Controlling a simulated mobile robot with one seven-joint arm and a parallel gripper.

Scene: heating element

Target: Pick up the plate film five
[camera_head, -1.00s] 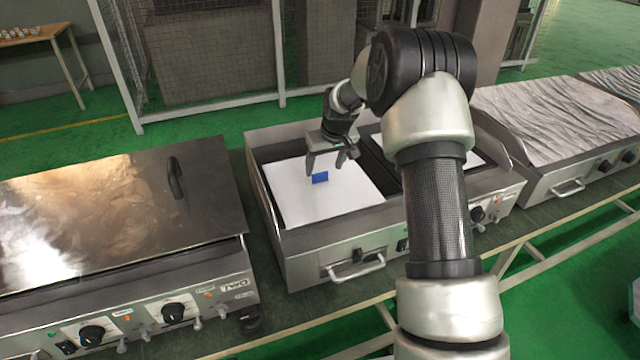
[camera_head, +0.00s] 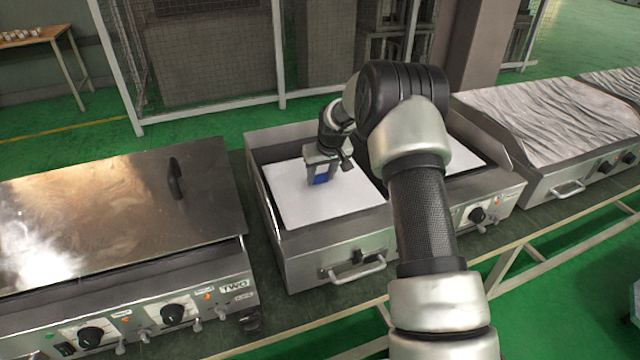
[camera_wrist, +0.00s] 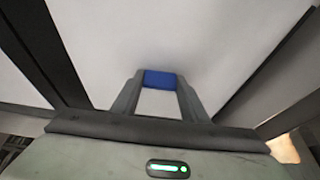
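The plate film is a small blue piece (camera_head: 321,179) near the middle of a white sheet (camera_head: 290,205) in the middle heating unit. In the wrist view the blue piece (camera_wrist: 163,80) shows at the fingertips, between the two fingers. My gripper (camera_head: 321,177) points down over it, low and close to the white sheet. In the wrist view my gripper (camera_wrist: 160,82) has its fingers spread apart, with white surface showing between them. Whether the fingertips touch the blue piece is unclear.
The middle heating unit has raised metal walls (camera_head: 345,232) around the white sheet. A unit with a shiny closed lid (camera_head: 100,215) stands at left. Another with a wrinkled foil-like top (camera_head: 560,115) is at right. A mesh fence (camera_head: 215,60) stands behind.

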